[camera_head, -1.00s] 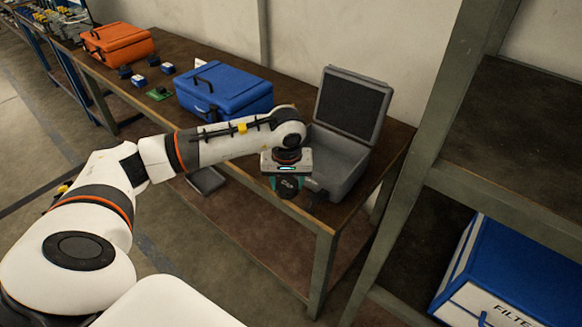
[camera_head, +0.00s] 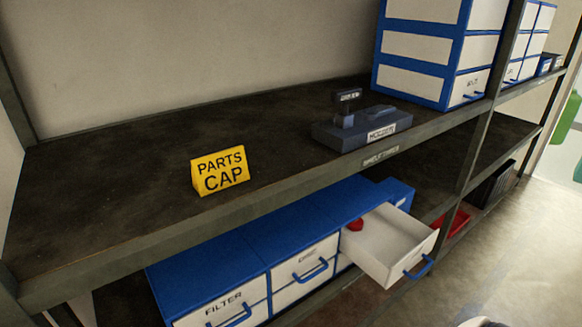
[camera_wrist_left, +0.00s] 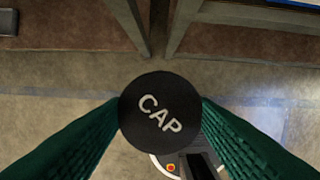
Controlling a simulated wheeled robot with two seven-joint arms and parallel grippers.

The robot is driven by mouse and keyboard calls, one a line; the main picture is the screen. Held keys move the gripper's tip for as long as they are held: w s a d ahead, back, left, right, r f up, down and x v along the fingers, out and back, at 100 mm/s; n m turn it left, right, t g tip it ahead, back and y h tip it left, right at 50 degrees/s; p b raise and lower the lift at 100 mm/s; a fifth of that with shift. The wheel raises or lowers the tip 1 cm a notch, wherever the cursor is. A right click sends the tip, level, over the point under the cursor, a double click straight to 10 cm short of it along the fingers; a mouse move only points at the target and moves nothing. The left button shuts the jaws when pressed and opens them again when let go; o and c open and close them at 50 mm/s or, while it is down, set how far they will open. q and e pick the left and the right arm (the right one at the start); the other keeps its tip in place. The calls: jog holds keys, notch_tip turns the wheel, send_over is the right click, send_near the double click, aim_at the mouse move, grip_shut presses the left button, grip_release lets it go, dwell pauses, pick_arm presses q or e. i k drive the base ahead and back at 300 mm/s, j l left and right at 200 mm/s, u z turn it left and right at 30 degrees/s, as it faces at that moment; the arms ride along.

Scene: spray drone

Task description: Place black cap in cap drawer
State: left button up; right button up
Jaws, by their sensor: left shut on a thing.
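The black cap (camera_wrist_left: 160,113) is round, with "CAP" in white letters on its face. In the left wrist view my left gripper (camera_wrist_left: 160,118) has its two green fingers closed on the cap's sides, with floor below it. The head view does not show the cap or either gripper. An open white drawer (camera_head: 385,258) sticks out of the blue drawer unit (camera_head: 300,222) on the lower shelf. A small red thing (camera_head: 356,225) lies inside it near the back. The drawer's own label cannot be seen.
A yellow "PARTS CAP" sign (camera_head: 219,171) stands on the upper shelf (camera_head: 110,190). Closed drawers labelled FILTER (camera_head: 222,308) and DISC (camera_head: 307,265) are left of the open one. A dark nozzle stand (camera_head: 360,127) and blue-white drawer stacks (camera_head: 425,50) stand farther right. Floor is free at right.

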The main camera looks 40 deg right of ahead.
aim_at(376, 242)
jog(key=k+l+z, duration=0.25)
jog(key=l, duration=1.15)
jog(key=i+l+z, duration=0.1)
jog(key=l+z, duration=0.2)
jog(key=l, duration=1.05)
